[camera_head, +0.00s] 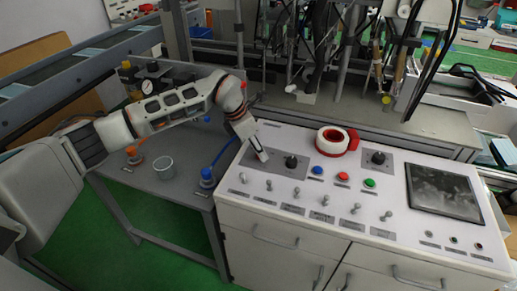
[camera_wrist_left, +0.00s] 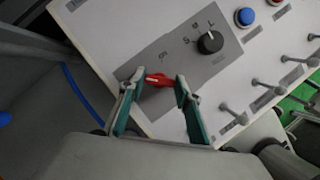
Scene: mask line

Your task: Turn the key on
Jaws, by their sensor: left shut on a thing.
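The control panel (camera_head: 330,215) has a white sloping top with a grey key plate at its left end. A red key (camera_wrist_left: 158,79) sits on that plate, with an "ON" label beside it in the left wrist view. My left gripper (camera_head: 261,154) reaches down to this plate from above. In the left wrist view its teal-padded fingertips (camera_wrist_left: 160,82) are shut on the red key, one on each side. The key is hidden by the gripper in the head view. My right gripper is not in view.
A black rotary knob (camera_wrist_left: 210,42) shares the plate. Blue, red and green buttons (camera_head: 343,176) and several toggle switches (camera_head: 297,193) lie to the right. A red-and-white tape roll (camera_head: 332,141) rests on the panel's back part. A glass (camera_head: 164,167) stands on the grey table at left.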

